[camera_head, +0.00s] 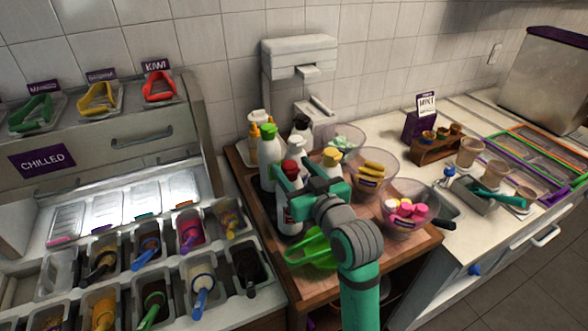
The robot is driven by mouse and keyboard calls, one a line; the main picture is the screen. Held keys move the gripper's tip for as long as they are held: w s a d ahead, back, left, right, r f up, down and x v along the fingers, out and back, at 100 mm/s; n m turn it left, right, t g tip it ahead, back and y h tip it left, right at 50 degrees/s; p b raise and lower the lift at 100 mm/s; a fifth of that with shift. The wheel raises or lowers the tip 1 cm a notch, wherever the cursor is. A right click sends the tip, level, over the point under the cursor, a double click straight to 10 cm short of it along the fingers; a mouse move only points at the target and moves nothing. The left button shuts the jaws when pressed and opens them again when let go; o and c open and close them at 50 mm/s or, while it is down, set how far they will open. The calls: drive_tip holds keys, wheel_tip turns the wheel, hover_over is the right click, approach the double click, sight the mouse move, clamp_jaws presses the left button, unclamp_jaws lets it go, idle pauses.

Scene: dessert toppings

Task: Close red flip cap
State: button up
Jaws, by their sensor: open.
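A bottle with a red cap (291,170) stands on the wooden board, among other bottles. Its pale body (286,214) shows partly below my gripper. Whether the cap's lid is up or down is too small to tell. My gripper (303,174) is open at the height of the caps, close to the red cap and overlapping it in this view. I cannot tell whether it touches the cap. My arm reaches up from the bottom and hides part of the bottle and board.
A green-capped bottle (268,152) stands behind left, and a yellow-capped bottle (331,157) to the right. Bowls of yellow (370,176) and pink (407,214) toppings stand right. A green tool (312,248) lies in front. Topping tubs fill the left counter.

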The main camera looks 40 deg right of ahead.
drive_tip(key=v, duration=1)
drive_tip(key=shift+s, duration=0.3)
